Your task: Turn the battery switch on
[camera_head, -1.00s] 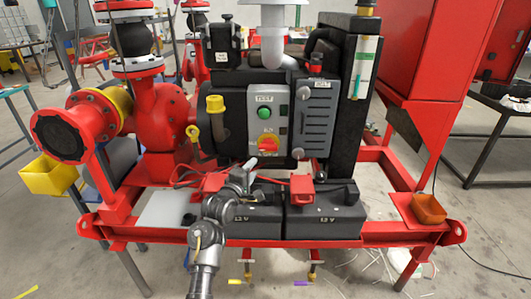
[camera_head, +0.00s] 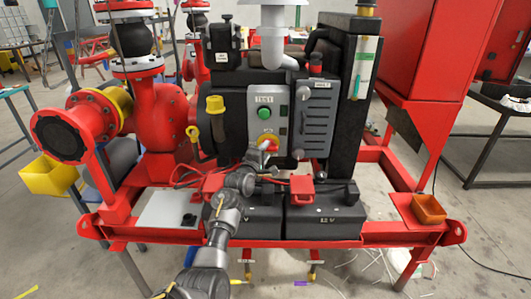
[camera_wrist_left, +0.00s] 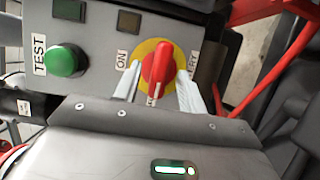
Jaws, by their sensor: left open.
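The battery switch is a red knob (camera_wrist_left: 158,62) on a yellow disc (camera_wrist_left: 143,47), on the grey control panel (camera_head: 282,100). In the left wrist view the knob's grip runs roughly up and down, beside an ON label (camera_wrist_left: 122,56). My left gripper (camera_wrist_left: 159,75) is open, with its two pale fingers on either side of the knob's lower part; I cannot tell whether they touch it. In the head view my left gripper (camera_head: 260,153) is in front of the switch and hides part of it. My right gripper is not in view.
A green TEST button (camera_wrist_left: 66,61) sits on the same panel, left of the switch. Two black 12 V batteries (camera_head: 325,220) stand below on the red skid frame (camera_head: 400,236). A ribbed grey cover (camera_head: 318,125) is right of the panel.

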